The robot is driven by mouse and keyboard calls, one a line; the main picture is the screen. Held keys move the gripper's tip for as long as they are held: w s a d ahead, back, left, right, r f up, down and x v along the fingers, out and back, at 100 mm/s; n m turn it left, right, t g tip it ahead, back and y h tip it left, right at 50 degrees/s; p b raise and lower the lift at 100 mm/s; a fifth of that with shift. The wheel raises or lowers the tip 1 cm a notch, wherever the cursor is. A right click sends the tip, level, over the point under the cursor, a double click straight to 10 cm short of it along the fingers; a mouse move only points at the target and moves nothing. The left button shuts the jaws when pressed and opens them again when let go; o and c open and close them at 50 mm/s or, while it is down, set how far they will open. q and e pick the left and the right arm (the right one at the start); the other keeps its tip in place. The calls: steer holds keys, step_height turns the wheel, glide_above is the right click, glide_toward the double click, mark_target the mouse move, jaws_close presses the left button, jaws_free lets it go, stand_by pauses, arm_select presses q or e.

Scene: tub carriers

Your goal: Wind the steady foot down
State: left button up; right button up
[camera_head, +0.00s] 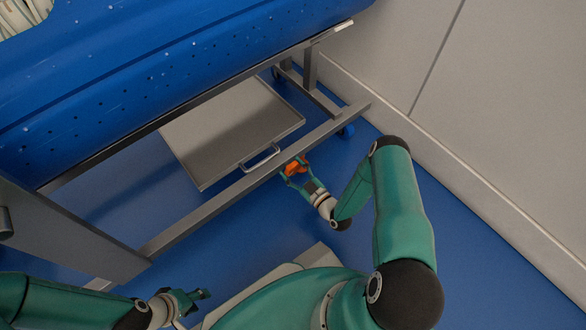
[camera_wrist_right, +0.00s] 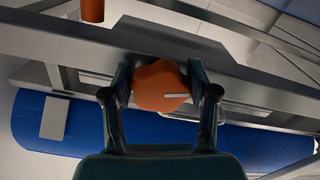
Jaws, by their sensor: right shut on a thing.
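The steady foot's orange hand knob (camera_head: 295,168) is at the lower metal rail of the blue tub carrier in the head view. In the right wrist view the knob (camera_wrist_right: 161,86) is a lobed orange disc with a pale bar mark on it. My right gripper (camera_head: 296,171) is shut on the knob, one finger on each side of it in the wrist view (camera_wrist_right: 163,90). The foot itself is hidden. My left gripper (camera_head: 200,295) is at the bottom left of the head view, away from the carrier, with its fingers apart and nothing between them.
The blue tub (camera_head: 120,85) rests on a grey metal frame (camera_head: 215,208). A metal tray with a handle (camera_head: 235,130) hangs below it. Blue floor is clear on the right.

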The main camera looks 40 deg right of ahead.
steer(key=n+p, duration=0.2)
steer(key=n, duration=0.3)
steer(key=shift+d+r, duration=0.1)
steer(key=shift+r, duration=0.05)
steer(key=n+p, duration=0.2)
steer(key=n, duration=0.2)
steer(key=shift+r+n+p, duration=0.1)
steer(key=shift+n+p, duration=0.2)
steer(key=n+p, duration=0.2)
steer(key=n, duration=0.3)
steer(key=shift+r+p, duration=0.15)
steer(key=shift+p, duration=0.25)
steer(key=shift+s+n+p, duration=0.1)
steer(key=shift+n+p, duration=0.6)
steer(key=shift+n, duration=1.1)
steer(key=o, duration=1.1)
steer(key=shift+o, duration=0.3)
